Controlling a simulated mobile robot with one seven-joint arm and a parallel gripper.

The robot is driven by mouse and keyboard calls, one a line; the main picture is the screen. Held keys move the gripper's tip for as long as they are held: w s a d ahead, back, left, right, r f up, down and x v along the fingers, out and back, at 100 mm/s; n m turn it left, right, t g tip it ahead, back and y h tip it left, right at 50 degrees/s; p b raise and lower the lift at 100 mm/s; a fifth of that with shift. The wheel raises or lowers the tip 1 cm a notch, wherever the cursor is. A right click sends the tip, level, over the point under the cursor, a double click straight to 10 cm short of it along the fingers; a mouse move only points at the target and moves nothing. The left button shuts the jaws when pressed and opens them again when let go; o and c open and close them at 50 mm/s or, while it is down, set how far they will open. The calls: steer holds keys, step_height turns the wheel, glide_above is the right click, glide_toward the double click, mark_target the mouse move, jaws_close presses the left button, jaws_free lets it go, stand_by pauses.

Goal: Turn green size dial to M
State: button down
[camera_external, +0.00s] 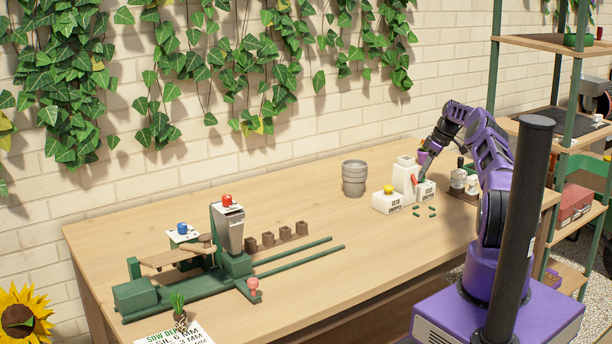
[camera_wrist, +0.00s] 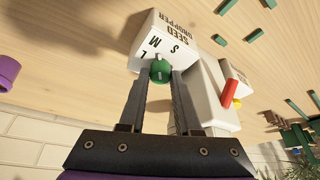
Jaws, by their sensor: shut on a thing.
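The green size dial (camera_wrist: 160,70) sits on the face of the white seed dropper box (camera_wrist: 163,40), with the letters S, M and L printed beside it. A pale mark shows on the dial, but which letter it points at is hard to tell. My gripper (camera_wrist: 161,78) is shut on the dial, one dark finger on each side of it. In the external view, my gripper (camera_external: 421,177) reaches down to the seed dropper box (camera_external: 427,190) at the right of the table; the dial is too small or hidden to make out there.
A white block with a red lever (camera_external: 414,180) and a box with a yellow knob (camera_external: 388,189) stand just left of the dropper. Several small green pieces (camera_external: 418,214) lie in front. Stacked grey pots (camera_external: 354,178) stand further left.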

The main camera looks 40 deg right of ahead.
stand_by(0.3)
steer(key=c, duration=0.6)
jaws_free()
steer(key=shift+r, duration=0.1)
steer(key=p+v, duration=0.1)
steer(key=v, duration=1.6)
steer(key=shift+r, duration=0.2)
steer(key=shift+w, duration=0.1)
